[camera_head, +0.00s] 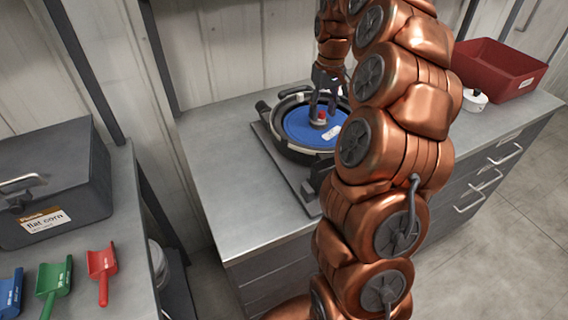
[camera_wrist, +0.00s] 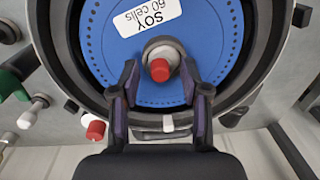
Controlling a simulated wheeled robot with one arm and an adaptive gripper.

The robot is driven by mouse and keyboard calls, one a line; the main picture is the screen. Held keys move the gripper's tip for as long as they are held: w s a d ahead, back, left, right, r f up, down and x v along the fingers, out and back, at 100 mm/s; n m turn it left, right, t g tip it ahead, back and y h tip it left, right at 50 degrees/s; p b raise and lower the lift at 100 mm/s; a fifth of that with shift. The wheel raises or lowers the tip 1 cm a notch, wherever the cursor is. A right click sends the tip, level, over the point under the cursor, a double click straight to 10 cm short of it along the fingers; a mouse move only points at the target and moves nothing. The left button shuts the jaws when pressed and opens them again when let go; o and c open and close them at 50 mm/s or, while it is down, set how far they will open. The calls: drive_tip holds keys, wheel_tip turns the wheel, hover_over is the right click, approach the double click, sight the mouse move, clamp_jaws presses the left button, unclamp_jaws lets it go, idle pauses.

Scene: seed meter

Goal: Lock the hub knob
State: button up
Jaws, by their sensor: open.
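The hub knob (camera_wrist: 160,68) has a red cap on a grey round base. It sits at the centre of a blue seed plate (camera_wrist: 105,50) labelled "SOY 60 cells", inside the dark round meter housing (camera_head: 272,127). In the head view the knob's red top (camera_head: 321,115) shows between the fingers. My gripper (camera_wrist: 160,85) is open, its two fingers pointing at the knob from either side of its near edge. In the wrist view a gap shows between each fingertip and the red cap. I cannot tell whether the fingers touch the base.
The meter stands on a grey plate on the metal counter (camera_head: 222,180). A red bin (camera_head: 490,75) and a white lidded pot (camera_head: 474,100) are at the right. Red (camera_head: 102,268), green and blue scoops and a grey "flat corn" box (camera_head: 50,185) are on the left bench.

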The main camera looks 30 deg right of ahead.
sight(323, 111)
drive_tip(key=n+p, duration=0.1)
drive_tip(key=p, duration=0.1)
drive_tip(key=n+p, duration=0.4)
drive_tip(key=shift+r, duration=0.25)
drive_tip(key=n+p, duration=0.2)
drive_tip(key=shift+f+p, duration=0.1)
drive_tip(key=shift+p, duration=0.25)
drive_tip(key=shift+w+b, duration=0.1)
drive_tip(key=shift+b, duration=0.25)
drive_tip(key=shift+d+r+b, duration=0.2)
drive_tip(key=shift+r+b, duration=0.85)
drive_tip(key=shift+r, duration=2.6)
drive_tip(key=s+a+r+b, duration=0.1)
drive_tip(key=s+a, duration=0.2)
drive_tip(key=a, duration=0.5)
drive_tip(key=s+a+r, duration=0.1)
drive_tip(key=s+a, duration=0.3)
drive_tip(key=a, duration=0.3)
drive_tip(key=s+a+f+m, duration=0.1)
drive_tip(key=s+a+f, duration=0.1)
drive_tip(key=s+a, duration=0.2)
drive_tip(key=s+a+f+m+g+b, duration=0.1)
drive_tip(key=s+a, duration=0.3)
drive_tip(key=s, duration=0.5)
drive_tip(key=shift+s+a+f+m, duration=0.3)
drive_tip(key=shift+s+f, duration=0.1)
drive_tip(key=shift+f, duration=0.05)
drive_tip(key=shift+s, duration=0.1)
